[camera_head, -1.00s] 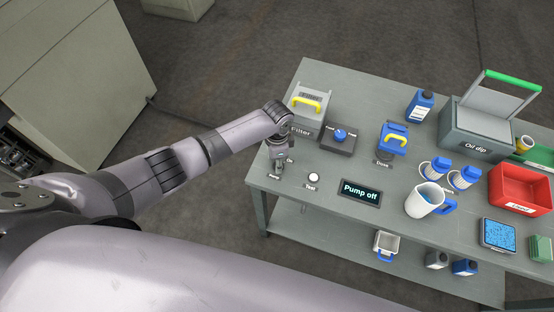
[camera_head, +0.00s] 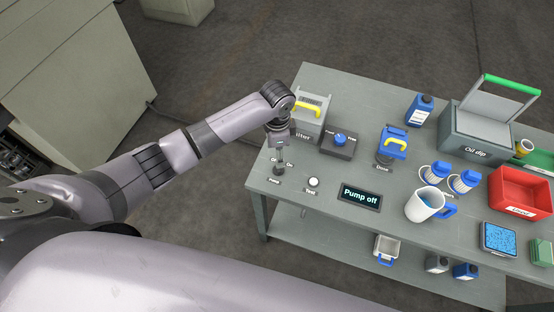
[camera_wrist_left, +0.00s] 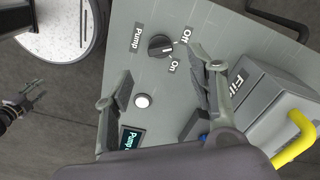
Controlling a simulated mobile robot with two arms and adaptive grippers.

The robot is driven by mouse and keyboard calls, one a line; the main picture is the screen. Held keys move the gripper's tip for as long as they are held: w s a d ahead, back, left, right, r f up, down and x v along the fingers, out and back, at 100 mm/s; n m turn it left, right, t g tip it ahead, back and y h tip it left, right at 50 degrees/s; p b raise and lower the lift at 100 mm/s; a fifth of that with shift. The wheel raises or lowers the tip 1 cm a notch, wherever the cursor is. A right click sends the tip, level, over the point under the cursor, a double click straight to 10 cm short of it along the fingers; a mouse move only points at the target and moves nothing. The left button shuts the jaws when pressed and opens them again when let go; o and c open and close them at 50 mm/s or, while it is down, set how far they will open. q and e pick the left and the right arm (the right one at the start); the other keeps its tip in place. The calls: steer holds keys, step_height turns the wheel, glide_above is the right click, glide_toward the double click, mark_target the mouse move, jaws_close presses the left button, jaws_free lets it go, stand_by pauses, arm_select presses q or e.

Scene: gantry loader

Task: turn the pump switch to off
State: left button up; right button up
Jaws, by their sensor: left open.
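The pump switch is a round black knob (camera_wrist_left: 161,45) on the grey table, with "Pump", "Off" and "On" labels around it. I cannot tell its exact pointer angle. The knob also shows in the head view (camera_head: 278,169), just below my left gripper (camera_head: 279,147). The display (camera_head: 361,194) reads "Pump off". In the left wrist view my left gripper (camera_wrist_left: 165,88) is open and empty, its fingers apart from the knob. What looks like my right gripper (camera_wrist_left: 38,92) shows small and dark at the left edge; its opening is unclear.
A white test button (camera_head: 313,182) sits beside the switch. A grey filter box with a yellow handle (camera_head: 307,108) and a blue knob (camera_head: 340,138) stand behind. A white jug (camera_head: 424,205) and a red bin (camera_head: 522,190) are further right.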

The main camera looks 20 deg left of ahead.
arm_select(q)
step_height(320, 180, up, 4)
steer(key=shift+r, duration=0.1)
stand_by(0.5)
